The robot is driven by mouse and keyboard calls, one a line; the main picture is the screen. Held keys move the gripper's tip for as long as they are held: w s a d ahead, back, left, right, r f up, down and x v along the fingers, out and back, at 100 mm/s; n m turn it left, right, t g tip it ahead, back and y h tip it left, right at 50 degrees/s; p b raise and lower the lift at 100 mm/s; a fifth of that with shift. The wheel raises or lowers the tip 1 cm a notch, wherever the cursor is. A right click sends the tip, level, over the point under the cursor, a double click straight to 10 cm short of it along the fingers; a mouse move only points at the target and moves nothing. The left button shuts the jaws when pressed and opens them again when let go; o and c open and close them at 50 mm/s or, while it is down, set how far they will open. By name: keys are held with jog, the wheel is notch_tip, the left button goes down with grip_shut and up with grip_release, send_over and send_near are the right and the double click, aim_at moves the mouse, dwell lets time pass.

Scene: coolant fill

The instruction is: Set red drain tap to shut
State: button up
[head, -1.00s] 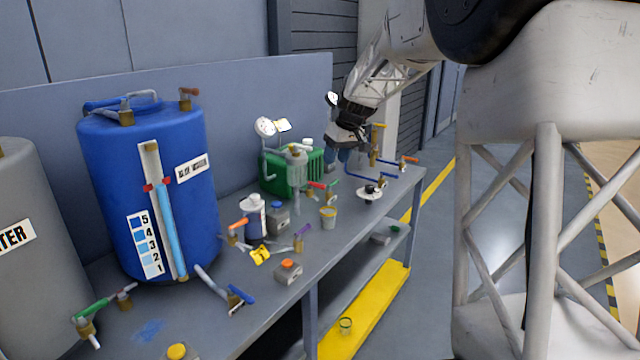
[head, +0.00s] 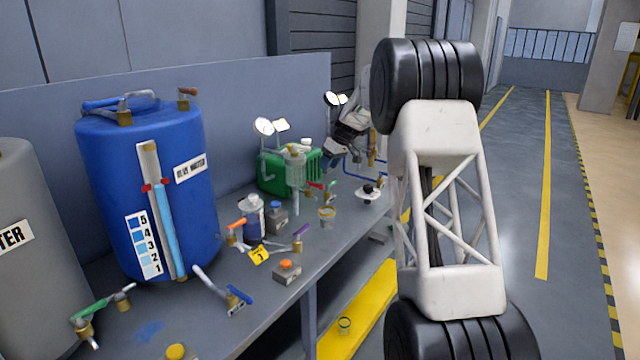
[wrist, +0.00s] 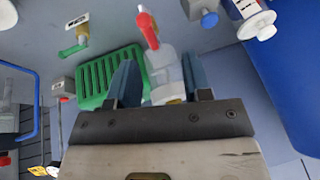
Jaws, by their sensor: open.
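The red drain tap (wrist: 148,28) has a red handle and shows in the wrist view at top centre, just beyond a clear vessel (wrist: 166,70). Its handle runs roughly up the picture. In the head view the red tap (head: 315,185) is small, low beside the clear vessel (head: 296,168) in front of the green ribbed unit (head: 270,180). My gripper (wrist: 160,80) is open, with its blue fingers on either side of the clear vessel in the wrist view. The red handle lies beyond the fingertips, apart from them. I cannot tell the tap's setting. My arm hides part of the bench in the head view.
A green-handled tap (wrist: 74,50) is left of the red one. A large blue drum (head: 150,230) stands at the left. A blue-capped box (head: 277,218), a bottle (head: 252,212) and a small cup (head: 327,217) crowd the bench. A blue pipe frame (wrist: 30,105) lies at the left.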

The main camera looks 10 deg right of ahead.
jog(key=shift+w+d+f, duration=0.2)
jog(key=shift+w+f, duration=0.75)
jog(key=shift+w, duration=0.3)
jog(key=shift+f, duration=0.1)
jog(key=shift+x, duration=3.8)
grip_shut()
